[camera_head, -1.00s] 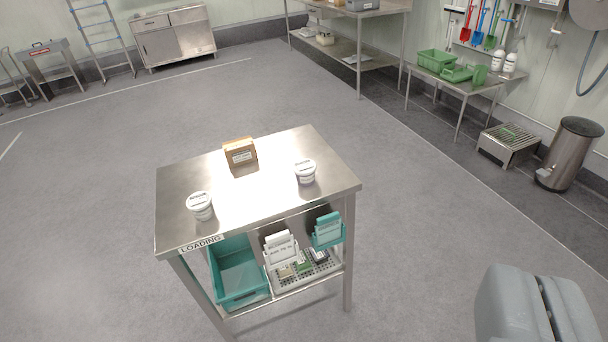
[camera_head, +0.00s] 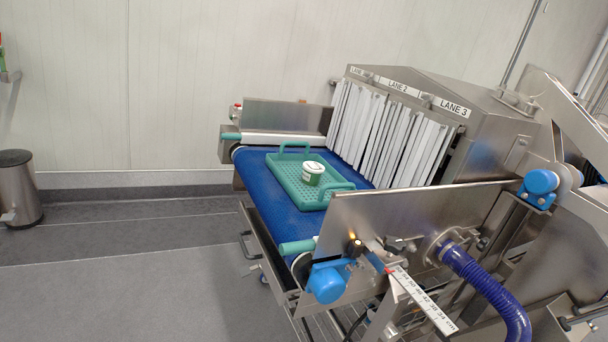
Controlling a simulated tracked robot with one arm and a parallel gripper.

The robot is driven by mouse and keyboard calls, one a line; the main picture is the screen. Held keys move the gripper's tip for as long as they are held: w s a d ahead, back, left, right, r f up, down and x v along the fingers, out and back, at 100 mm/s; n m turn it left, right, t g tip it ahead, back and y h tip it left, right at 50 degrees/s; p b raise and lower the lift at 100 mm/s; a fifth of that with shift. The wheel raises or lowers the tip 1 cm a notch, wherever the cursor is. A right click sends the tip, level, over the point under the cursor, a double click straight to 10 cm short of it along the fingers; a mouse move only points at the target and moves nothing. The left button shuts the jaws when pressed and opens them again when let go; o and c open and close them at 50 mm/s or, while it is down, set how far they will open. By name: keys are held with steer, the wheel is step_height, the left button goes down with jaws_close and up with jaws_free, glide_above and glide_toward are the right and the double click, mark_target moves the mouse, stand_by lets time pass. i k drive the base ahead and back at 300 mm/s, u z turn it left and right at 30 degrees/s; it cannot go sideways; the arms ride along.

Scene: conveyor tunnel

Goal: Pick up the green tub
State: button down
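A small green tub (camera_head: 311,178) with a white lid and a pale label stands upright in a teal-green perforated tray (camera_head: 281,176). The tray has a raised handle at each end and lies on the blue conveyor belt (camera_head: 262,192), in front of the strip curtain. My gripper is not in view, so its state and its distance from the tub do not show.
White strip curtains (camera_head: 372,130) hang at the tunnel mouth, under lane labels. A steel side plate (camera_head: 400,215) rises along the belt's near side. A blue hose (camera_head: 482,282) curves at the lower right. A steel bin (camera_head: 20,190) stands at the left; the floor there is clear.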

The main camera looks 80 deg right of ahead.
mark_target(313, 172)
steer(key=z, duration=1.9)
